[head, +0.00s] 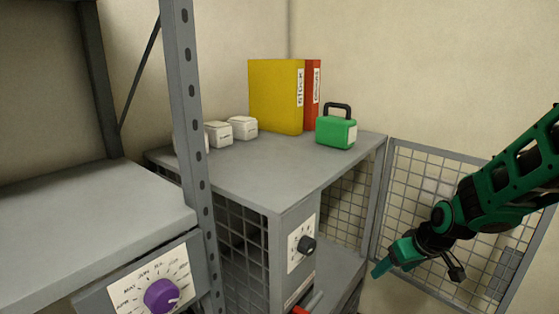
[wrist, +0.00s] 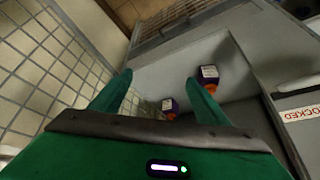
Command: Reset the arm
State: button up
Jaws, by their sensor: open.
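My green arm comes in from the right in the head view. My gripper (head: 417,272) is in front of the open mesh door (head: 432,190), to the right of the cage cabinet (head: 270,180). Its fingers are spread with nothing between them. In the wrist view, my gripper (wrist: 159,79) shows both green fingers apart and empty.
On the cabinet top are a green case (head: 336,132), a yellow binder (head: 275,97), a red binder (head: 313,95) and white boxes (head: 242,128). A black knob (head: 307,245) is on the cabinet front. A grey post (head: 184,120) and a purple dial (head: 161,295) are at left.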

jog(key=s+d+r+m+g, duration=0.1)
jog(key=s+d+r+m, duration=0.2)
jog(key=s, duration=0.6)
jog(key=s+d+r+m+g+h, duration=0.1)
jog(key=s+d+r+m+g, duration=0.1)
jog(key=s, duration=0.8)
jog(key=s+d+r+m+g, duration=0.2)
jog(key=s+d+r+m, duration=0.2)
jog(key=s, duration=0.6)
jog(key=shift+d+h, duration=0.3)
jog(key=shift+d, duration=0.35)
jog(key=shift+w, duration=0.1)
jog(key=shift+w+f, duration=0.2)
jog(key=shift+w, duration=0.4)
